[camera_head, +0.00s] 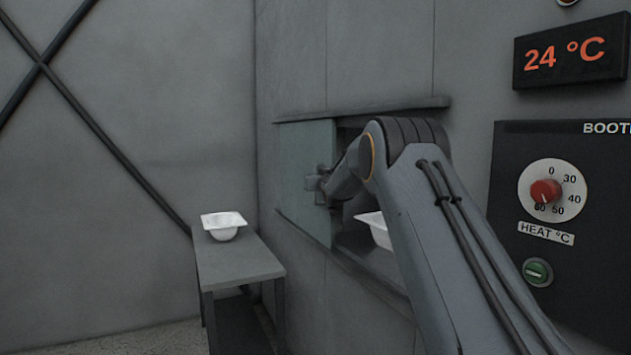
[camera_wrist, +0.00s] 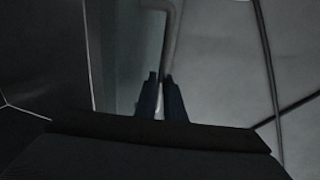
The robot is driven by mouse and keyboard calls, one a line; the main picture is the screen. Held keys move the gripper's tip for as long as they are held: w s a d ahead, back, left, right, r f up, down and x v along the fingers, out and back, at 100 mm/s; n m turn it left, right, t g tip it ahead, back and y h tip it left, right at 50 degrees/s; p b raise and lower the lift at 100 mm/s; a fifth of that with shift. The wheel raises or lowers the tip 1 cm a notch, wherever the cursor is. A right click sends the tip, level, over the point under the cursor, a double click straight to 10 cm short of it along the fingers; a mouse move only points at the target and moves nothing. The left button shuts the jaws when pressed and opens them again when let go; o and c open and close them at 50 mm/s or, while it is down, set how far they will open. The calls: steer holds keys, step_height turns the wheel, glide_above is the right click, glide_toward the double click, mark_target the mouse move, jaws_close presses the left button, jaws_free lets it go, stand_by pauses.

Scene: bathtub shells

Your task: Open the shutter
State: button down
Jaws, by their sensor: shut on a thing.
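The shutter (camera_head: 300,165) is a flat grey-green panel in the wall, standing at the left of its opening. The opening shows to its right, dark inside, partly hidden by my arm. My gripper (camera_head: 318,186) is at the shutter's right part, shut on its handle. In the wrist view the two dark fingers of my gripper (camera_wrist: 160,90) close around the handle (camera_wrist: 172,40), a grey bar that runs up from between them. The shutter's panel (camera_wrist: 127,50) also shows there.
A white tub shell (camera_head: 375,229) sits inside the opening. Another white shell (camera_head: 224,224) stands on a grey table (camera_head: 235,262) at the left. A dark control panel (camera_head: 510,190) with a red dial and a 24 °C display (camera_head: 572,52) are at the right.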

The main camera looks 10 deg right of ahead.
steer(key=shift+d, duration=0.1)
steer(key=c, duration=2.2)
jaws_free()
steer(key=shift+d, duration=0.1)
steer(key=shift+o, duration=0.2)
steer(key=shift+a, duration=0.25)
steer(key=shift+s, duration=0.15)
steer(key=s+b, duration=0.1)
steer(key=s, duration=0.6)
steer(key=shift+s, duration=0.25)
